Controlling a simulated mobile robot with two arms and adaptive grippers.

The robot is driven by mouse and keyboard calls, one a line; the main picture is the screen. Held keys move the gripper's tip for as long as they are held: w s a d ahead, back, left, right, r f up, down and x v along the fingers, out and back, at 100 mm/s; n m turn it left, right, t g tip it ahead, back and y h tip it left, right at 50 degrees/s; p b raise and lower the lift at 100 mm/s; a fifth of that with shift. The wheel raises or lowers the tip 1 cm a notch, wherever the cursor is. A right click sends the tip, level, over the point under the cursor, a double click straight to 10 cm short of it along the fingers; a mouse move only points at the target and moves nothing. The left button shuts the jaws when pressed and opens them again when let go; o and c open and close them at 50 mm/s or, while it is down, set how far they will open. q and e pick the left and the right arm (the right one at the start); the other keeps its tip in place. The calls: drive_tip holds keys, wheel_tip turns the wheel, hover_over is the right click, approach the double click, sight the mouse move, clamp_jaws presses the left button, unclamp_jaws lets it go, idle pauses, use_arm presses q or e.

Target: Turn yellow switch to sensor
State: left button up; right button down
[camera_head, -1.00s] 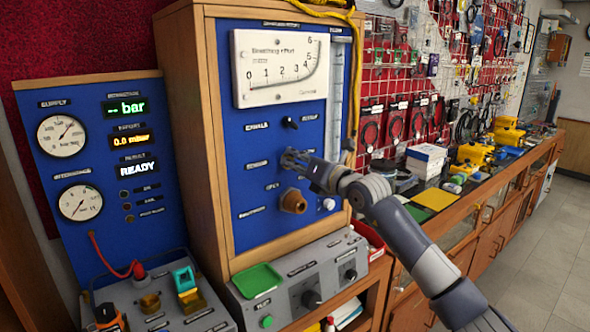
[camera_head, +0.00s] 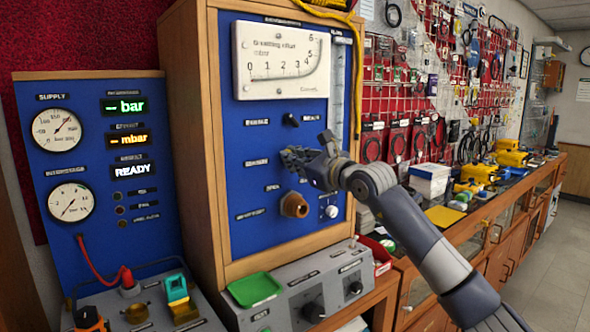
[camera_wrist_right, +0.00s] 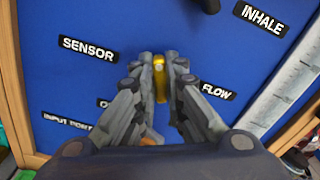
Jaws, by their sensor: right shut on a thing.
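My right gripper (camera_head: 292,158) is at the blue panel (camera_head: 245,195) of the wooden testbench cabinet. In the right wrist view its two fingers (camera_wrist_right: 165,75) are shut on the yellow switch (camera_wrist_right: 161,82), which appears as a narrow yellow piece between them. The SENSOR label (camera_wrist_right: 88,49) is to the left of the fingers, and the FLOW label (camera_wrist_right: 217,91) is to the right and lower. The gripper hides the switch in the head view. My left gripper is not in view.
A brass port (camera_head: 294,205) sticks out just below my right gripper. A black knob (camera_head: 291,120) is above it, and a white knob (camera_head: 331,211) is lower right. A grey control box (camera_head: 310,280) with a green tray (camera_head: 255,289) stands below the panel.

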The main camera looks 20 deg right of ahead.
drive_tip(key=shift+f+n+b, duration=0.1)
drive_tip(key=shift+n+b, duration=0.85)
drive_tip(key=shift+n, duration=1.15)
drive_tip(key=shift+a, duration=0.1)
drive_tip(key=c, duration=1.7)
unclamp_jaws()
drive_tip(key=shift+o, duration=0.2)
drive_tip(key=shift+s, duration=0.1)
drive_tip(key=v, duration=1.2)
